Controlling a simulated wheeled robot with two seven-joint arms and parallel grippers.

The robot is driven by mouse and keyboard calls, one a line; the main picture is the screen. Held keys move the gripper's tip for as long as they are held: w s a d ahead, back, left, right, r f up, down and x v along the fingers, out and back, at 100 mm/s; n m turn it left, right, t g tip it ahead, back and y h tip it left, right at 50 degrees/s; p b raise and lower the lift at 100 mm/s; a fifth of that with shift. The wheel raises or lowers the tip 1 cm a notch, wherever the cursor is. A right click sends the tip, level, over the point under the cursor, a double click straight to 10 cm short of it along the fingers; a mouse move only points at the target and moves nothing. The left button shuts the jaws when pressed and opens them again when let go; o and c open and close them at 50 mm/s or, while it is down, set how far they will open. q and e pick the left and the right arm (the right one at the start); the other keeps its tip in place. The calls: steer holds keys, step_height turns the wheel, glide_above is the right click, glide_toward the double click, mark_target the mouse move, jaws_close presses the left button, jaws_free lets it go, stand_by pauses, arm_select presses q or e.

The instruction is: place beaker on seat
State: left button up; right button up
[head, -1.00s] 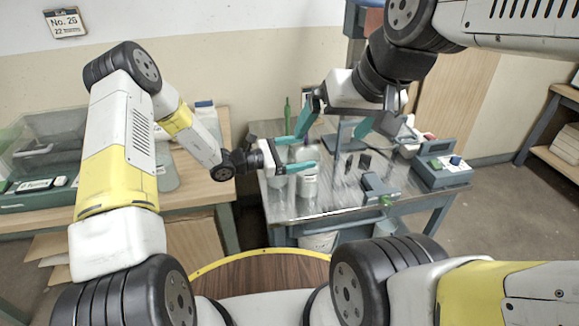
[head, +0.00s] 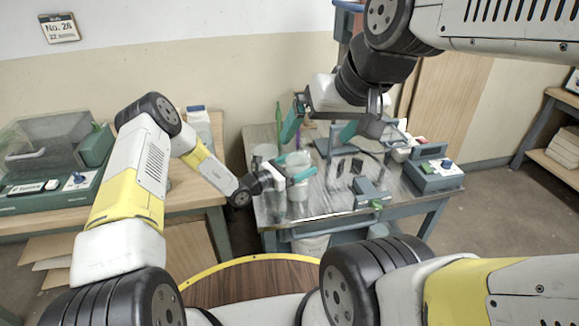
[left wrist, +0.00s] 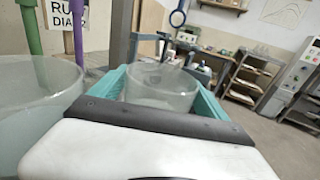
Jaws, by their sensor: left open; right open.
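A clear beaker (left wrist: 160,88) stands between the teal fingers of my left gripper in the left wrist view. In the head view my left gripper (head: 299,168) is open around this beaker (head: 298,160) near the left front of the bench; I cannot tell whether the fingers touch it. Another clear vessel (left wrist: 32,105) stands close on the left in the left wrist view, and also shows behind the gripper in the head view (head: 264,153). My right gripper (head: 321,126) is open and empty above the back of the bench. I cannot tell which part is the seat.
The metal bench (head: 405,203) carries a grey clamp-like fixture (head: 372,194) at the front and a control box (head: 434,177) with coloured buttons at the right. A wooden table (head: 180,188) stands to the left.

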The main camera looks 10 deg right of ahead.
arm_select(q)
steer(key=shift+x, duration=1.15)
steer(key=c, duration=1.8)
steer(key=shift+r, duration=0.1)
steer(key=shift+c, duration=0.2)
steer(key=shift+r, duration=0.15)
